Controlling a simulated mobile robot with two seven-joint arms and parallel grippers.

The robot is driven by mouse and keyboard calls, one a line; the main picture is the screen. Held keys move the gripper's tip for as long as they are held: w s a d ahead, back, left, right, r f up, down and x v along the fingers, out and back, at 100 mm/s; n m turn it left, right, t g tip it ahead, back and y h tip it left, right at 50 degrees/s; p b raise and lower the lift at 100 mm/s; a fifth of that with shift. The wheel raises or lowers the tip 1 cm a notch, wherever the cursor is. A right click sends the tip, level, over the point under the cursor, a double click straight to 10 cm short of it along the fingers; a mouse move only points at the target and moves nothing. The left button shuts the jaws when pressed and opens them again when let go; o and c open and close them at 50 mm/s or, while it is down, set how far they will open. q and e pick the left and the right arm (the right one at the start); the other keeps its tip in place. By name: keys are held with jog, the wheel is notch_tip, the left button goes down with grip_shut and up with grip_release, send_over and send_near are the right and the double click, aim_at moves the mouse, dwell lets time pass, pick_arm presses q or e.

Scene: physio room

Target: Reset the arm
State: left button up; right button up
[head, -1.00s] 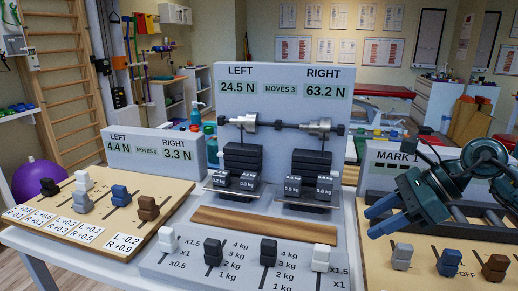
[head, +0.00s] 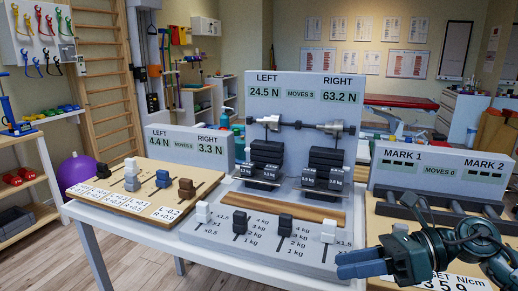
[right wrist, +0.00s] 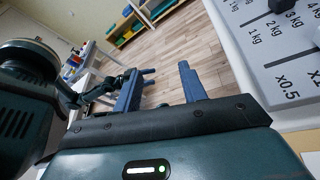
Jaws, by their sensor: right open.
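My right gripper (head: 362,262) is at the lower right of the head view, its blue fingers pointing left, near the front of the table by the right-hand board. In the right wrist view its two fingers (right wrist: 160,88) stand apart with nothing between them. What looks like my left arm shows small behind them, its jaws too small to judge. The middle panel (head: 304,88) reads LEFT 24.5 N and RIGHT 63.2 N above a bar with dark weights (head: 323,172). White and dark slider knobs (head: 240,221) stand on the scale board (head: 265,248).
The left panel (head: 190,143) reads 4.4 N and 3.3 N, above a wooden board (head: 135,205) with several knobs. The MARK panel (head: 440,170) and rollers (head: 470,205) stand at right, partly behind my arm. Wooden floor (head: 130,268) is free at the left.

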jog(key=s+a+m+t+y, duration=0.1)
jog(key=s+a+m+y, duration=0.2)
jog(key=a+m+y, duration=0.15)
jog(key=s+d+f+n+t+h, duration=0.1)
jog(key=s+f+n+t+h, duration=0.5)
jog(key=f+n, duration=0.75)
jog(key=s+d+f+n+t+h, duration=0.3)
jog(key=f+n+h, duration=0.55)
jog(key=n, duration=0.95)
pick_arm(q)
jog(key=r+p, duration=0.1)
jog(key=p, duration=0.3)
jog(key=r+g+p, duration=0.1)
jog(key=r+p, duration=0.1)
jog(key=p, duration=0.3)
jog(key=r+m+g+y+p, duration=0.1)
jog(key=p, duration=0.4)
jog(key=shift+s+a+r, duration=0.25)
jog(key=shift+a, duration=0.1)
pick_arm(e)
jog(key=shift+n+g+h, duration=0.3)
jog(key=shift+g+h, duration=0.2)
jog(key=shift+g, duration=0.1)
jog(key=r, duration=0.1)
jog(key=s+r, duration=0.1)
jog(key=r, duration=0.3)
jog(key=shift+s+a, duration=0.15)
jog(key=shift+a, duration=0.25)
